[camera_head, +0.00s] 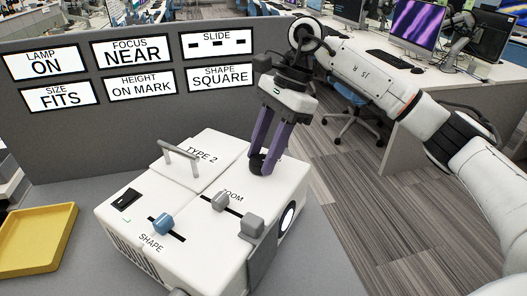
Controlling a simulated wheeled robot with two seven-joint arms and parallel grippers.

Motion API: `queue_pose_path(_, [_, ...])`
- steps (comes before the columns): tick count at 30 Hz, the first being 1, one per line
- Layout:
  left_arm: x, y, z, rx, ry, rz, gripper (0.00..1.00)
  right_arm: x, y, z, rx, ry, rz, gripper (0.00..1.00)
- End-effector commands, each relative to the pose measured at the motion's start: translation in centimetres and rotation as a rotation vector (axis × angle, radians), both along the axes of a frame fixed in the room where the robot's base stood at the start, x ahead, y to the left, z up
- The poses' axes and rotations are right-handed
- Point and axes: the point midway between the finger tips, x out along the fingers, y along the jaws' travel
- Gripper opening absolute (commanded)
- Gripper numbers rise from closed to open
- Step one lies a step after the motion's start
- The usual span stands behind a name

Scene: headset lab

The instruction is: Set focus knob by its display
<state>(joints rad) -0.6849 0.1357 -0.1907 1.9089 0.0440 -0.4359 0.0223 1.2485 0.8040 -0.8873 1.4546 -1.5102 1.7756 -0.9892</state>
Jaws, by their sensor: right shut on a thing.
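The focus display (132,50) on the grey panel reads NEAR. The white projector-like box (140,195) stands on the table below the panel. My right gripper (263,164) reaches down from above, its purple fingers ending in dark tips at the box's back right top. It is shut on the focus knob there, which is mostly hidden between the tips; no label for it shows. My left gripper is not in view.
Other displays read LAMP ON, SIZE FITS, HEIGHT ON MARK, SHAPE SQUARE; the slide display (217,43) shows dashes. The box carries a handle (181,157), a blue shape slider (162,223), a grey zoom slider (220,201) and a black switch (126,199). A yellow tray (38,238) lies left.

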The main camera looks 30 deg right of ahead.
Motion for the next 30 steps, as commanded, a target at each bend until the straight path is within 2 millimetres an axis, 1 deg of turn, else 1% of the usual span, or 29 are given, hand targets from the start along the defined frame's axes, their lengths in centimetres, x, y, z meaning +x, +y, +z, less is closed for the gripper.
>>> queue_pose_path(6, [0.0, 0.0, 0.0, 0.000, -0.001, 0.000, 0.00, 0.0, 0.0, 0.0, 0.000, -0.002, -0.001, 0.14])
queue_pose_path(7, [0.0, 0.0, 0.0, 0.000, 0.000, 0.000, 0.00, 0.0, 0.0, 0.0, 0.000, -0.002, -0.001, 0.41])
queue_pose_path(9, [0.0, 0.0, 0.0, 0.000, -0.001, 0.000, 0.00, 0.0, 0.0, 0.0, 0.000, -0.002, -0.001, 0.53])
queue_pose_path(17, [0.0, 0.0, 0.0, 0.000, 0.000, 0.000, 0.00, 0.0, 0.0, 0.0, 0.000, -0.001, -0.001, 0.54])
queue_pose_path(20, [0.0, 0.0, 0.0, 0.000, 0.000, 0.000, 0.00, 0.1, -0.1, 0.4, 0.000, -0.002, -0.002, 0.54])
queue_pose_path(23, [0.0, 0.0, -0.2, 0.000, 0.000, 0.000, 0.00, 0.1, -0.6, 1.4, 0.000, -0.003, -0.002, 0.54])
queue_pose_path(30, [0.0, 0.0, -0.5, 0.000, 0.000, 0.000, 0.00, 0.2, -2.4, 5.9, 0.001, -0.004, -0.003, 0.54])
